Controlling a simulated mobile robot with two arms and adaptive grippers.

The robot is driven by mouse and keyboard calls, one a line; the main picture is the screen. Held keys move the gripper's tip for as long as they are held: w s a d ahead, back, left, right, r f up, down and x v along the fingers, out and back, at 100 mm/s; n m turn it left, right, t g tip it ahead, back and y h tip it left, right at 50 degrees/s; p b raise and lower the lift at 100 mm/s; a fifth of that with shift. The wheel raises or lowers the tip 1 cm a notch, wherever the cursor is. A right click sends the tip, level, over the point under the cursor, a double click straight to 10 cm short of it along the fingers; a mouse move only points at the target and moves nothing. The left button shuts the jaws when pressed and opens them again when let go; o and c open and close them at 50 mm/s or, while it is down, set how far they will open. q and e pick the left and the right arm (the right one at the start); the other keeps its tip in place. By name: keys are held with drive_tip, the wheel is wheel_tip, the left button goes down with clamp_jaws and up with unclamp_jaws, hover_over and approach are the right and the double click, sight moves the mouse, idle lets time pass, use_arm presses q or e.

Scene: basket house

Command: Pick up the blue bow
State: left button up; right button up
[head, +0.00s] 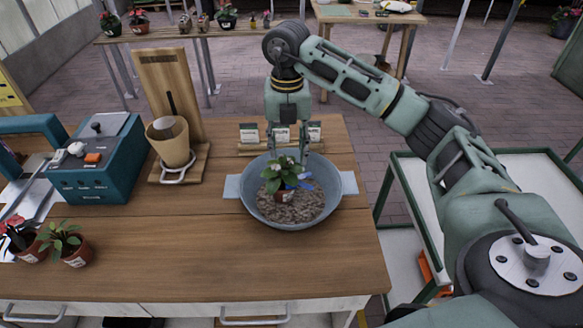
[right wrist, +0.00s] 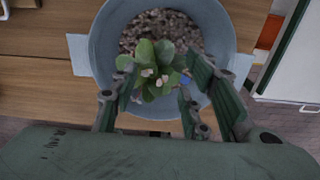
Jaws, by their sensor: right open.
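The blue bow (head: 305,177) shows at the right side of a small potted plant (head: 283,176), partly hidden by leaves. In the right wrist view only a small blue patch of the bow (right wrist: 185,80) shows beside the leaves. The plant stands in a grey-blue basin (head: 347,186) with gravel-like material at the bottom. My right gripper (head: 289,153) points down over the basin, just above and behind the plant. In the right wrist view its open fingers (right wrist: 160,72) lie on both sides of the plant. I cannot tell whether they touch it. My left gripper is not in view.
The basin stands on a wooden table (head: 200,250). A teal machine (head: 98,160) and a beige cup on a wooden stand (head: 170,140) are to the left. Small labelled packets (head: 281,134) stand behind the basin. Two potted plants (head: 66,244) sit front left. The front middle is clear.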

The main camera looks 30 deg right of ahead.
sight(290, 173)
drive_tip(key=f, duration=0.1)
drive_tip(key=s+f+p, duration=0.1)
drive_tip(key=f+p, duration=0.1)
drive_tip(key=shift+s+a+f, duration=0.15)
drive_tip(key=shift+s+a, duration=0.1)
drive_tip(key=shift+s, duration=0.15)
wheel_tip(290, 173, down, 3)
drive_tip(key=shift+w+d+r+p, duration=0.1)
drive_tip(key=shift+r+p, duration=0.05)
drive_tip(key=shift+p, duration=0.3)
drive_tip(key=shift+f, duration=0.35)
drive_tip(key=shift+w+f, duration=0.1)
drive_tip(key=shift+c, duration=0.2)
drive_tip(key=c, duration=0.7)
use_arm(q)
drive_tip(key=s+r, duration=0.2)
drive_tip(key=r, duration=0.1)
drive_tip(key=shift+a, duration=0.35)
use_arm(e)
drive_tip(key=shift+c, duration=0.2)
